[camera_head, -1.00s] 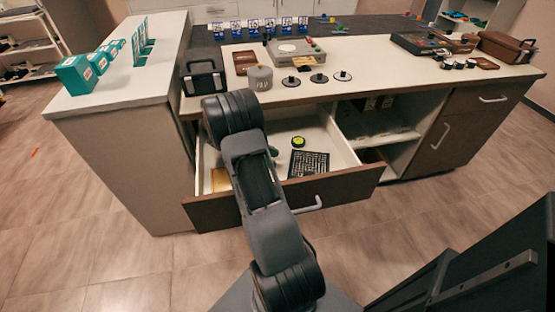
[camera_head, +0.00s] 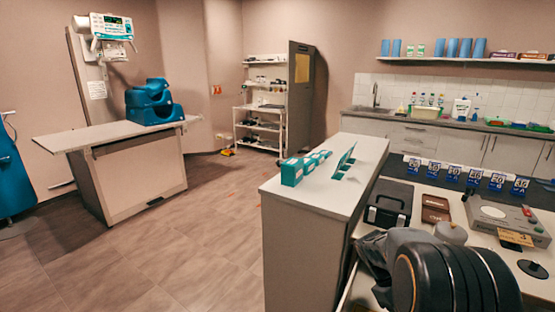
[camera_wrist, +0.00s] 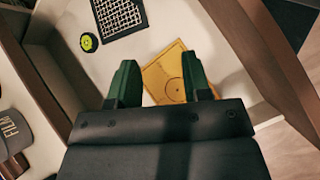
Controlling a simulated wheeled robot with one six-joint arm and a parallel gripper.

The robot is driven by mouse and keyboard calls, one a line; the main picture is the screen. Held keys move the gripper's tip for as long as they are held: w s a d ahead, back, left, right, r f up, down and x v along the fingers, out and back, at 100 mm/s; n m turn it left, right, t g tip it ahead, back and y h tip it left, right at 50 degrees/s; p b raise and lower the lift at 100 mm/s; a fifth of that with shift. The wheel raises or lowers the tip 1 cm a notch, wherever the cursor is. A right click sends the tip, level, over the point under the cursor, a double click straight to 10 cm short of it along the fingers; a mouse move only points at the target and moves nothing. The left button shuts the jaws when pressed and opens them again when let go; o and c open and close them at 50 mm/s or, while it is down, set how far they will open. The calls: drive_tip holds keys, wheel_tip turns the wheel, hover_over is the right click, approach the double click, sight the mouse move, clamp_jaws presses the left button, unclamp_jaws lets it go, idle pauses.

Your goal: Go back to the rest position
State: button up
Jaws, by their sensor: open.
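My gripper (camera_wrist: 158,78) shows in the wrist view with its two dark green fingers apart and nothing between them. It points down into an open drawer, whose wooden wall (camera_wrist: 262,60) runs along the right. A yellow square (camera_wrist: 168,77) lies on the drawer floor beyond the fingers, partly hidden by them. A black grid-patterned sheet (camera_wrist: 117,17) and a small yellow-green round thing (camera_wrist: 89,42) lie further up. In the head view my arm fills the lower right, and my gripper is out of sight there.
A white counter (camera_head: 335,165) with teal boxes (camera_head: 292,172) stands left of the desk. The desk holds a black case (camera_head: 388,211), a brown box (camera_head: 435,209) and a grey device (camera_head: 505,219). The floor (camera_head: 190,245) between is clear.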

drive_tip(key=s+a+r+m+t+y+p, duration=0.2)
drive_tip(key=a+r+t+p, duration=0.3)
drive_tip(key=a+r, duration=0.4)
drive_tip(key=s+a+r+m+t+y+p, duration=0.2)
drive_tip(key=a+r+t+p, duration=0.3)
drive_tip(key=a+r, duration=0.5)
drive_tip(key=shift+s+y, duration=0.6)
drive_tip(key=shift+y, duration=0.1)
drive_tip(key=shift+d, duration=0.1)
